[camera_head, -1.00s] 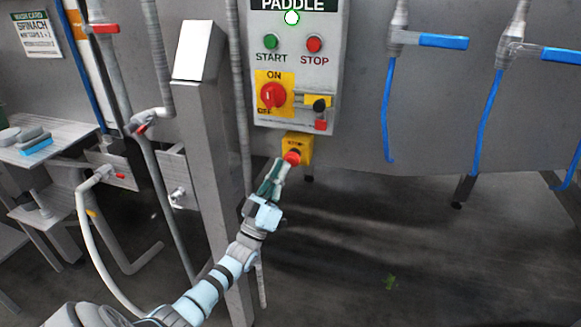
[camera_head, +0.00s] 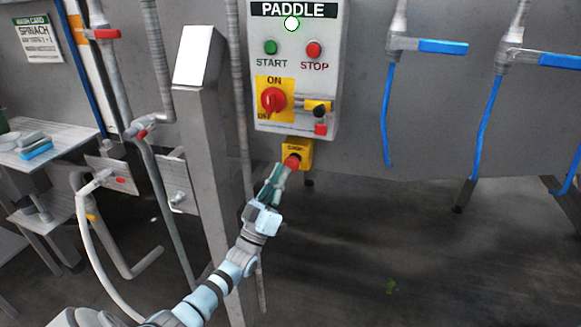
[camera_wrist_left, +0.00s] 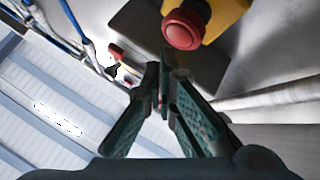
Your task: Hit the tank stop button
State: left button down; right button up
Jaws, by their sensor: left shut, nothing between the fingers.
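A red mushroom button (camera_head: 292,161) sits on a small yellow box (camera_head: 300,150) below the grey PADDLE control panel (camera_head: 328,85). In the left wrist view the red button (camera_wrist_left: 183,28) is above the fingertips, with a visible gap between them in the picture. My left gripper (camera_head: 280,170) is shut and empty, just below and left of the button in the head view. The left wrist view shows its green fingers (camera_wrist_left: 163,80) together at the tips. Whether they touch the button cannot be told from the head view. The panel also has a small red STOP button (camera_head: 314,49).
A green START button (camera_head: 271,47) and a red rotary switch (camera_head: 273,100) are on the panel. A steel post (camera_head: 208,150) stands close left of my arm. Blue-handled valves (camera_head: 443,47) hang at right. The floor below is mostly clear.

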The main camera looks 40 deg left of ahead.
pick_arm(q)
jog(key=shift+w+a+b, duration=0.15)
jog(key=shift+w+b, duration=0.25)
jog(key=shift+w, duration=0.05)
jog(key=shift+w+a+b, duration=0.15)
jog(key=shift+w+b, duration=0.2)
jog(key=shift+b, duration=0.15)
dwell(0.7)
jog(key=shift+r, duration=0.1)
jog(key=shift+s+d+p, duration=0.35)
jog(key=shift+s+p, duration=0.4)
